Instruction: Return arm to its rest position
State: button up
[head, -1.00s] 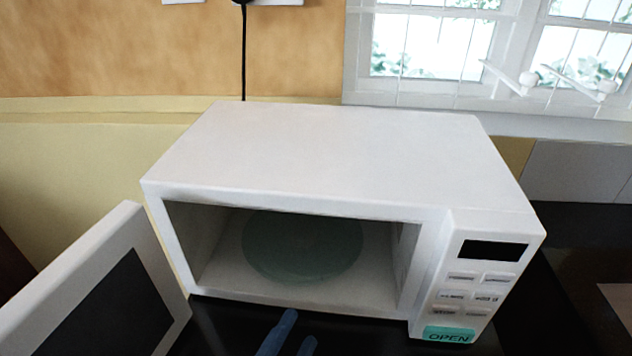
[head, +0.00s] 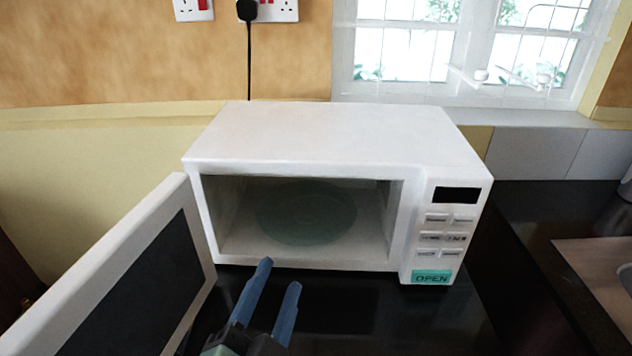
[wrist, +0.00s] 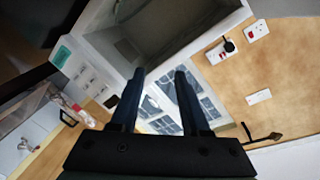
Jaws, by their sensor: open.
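My gripper (head: 273,285) has two blue fingers, spread apart with nothing between them. In the head view it is low in the picture, in front of the microwave's opening and above the dark counter. In the wrist view my gripper (wrist: 158,75) also shows its fingers apart and empty, with the microwave (wrist: 160,40) beyond them at the top. My arm behind the gripper is mostly out of view.
The white microwave (head: 320,135) stands on the black counter (head: 345,310). Its door (head: 115,270) hangs wide open at the left, close to my gripper. A green glass turntable (head: 305,212) lies inside, empty. A sink (head: 600,270) is at the right.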

notch_tip(320, 180, up, 24)
jog(key=w+d+n+t+y+p, duration=0.2)
jog(key=n+t+p, duration=0.1)
jog(key=n+t, duration=0.25)
jog(key=s+d+r+n+t, duration=0.1)
jog(key=s+r+n+t, duration=0.1)
jog(key=r, duration=0.6)
jog(key=s+d+r+n+t+y+p, duration=0.1)
jog(key=s+r+n+t, duration=0.2)
jog(key=r, duration=0.5)
jog(key=shift+s+d+r, duration=0.35)
jog(key=shift+s, duration=0.55)
jog(key=shift+n, duration=0.25)
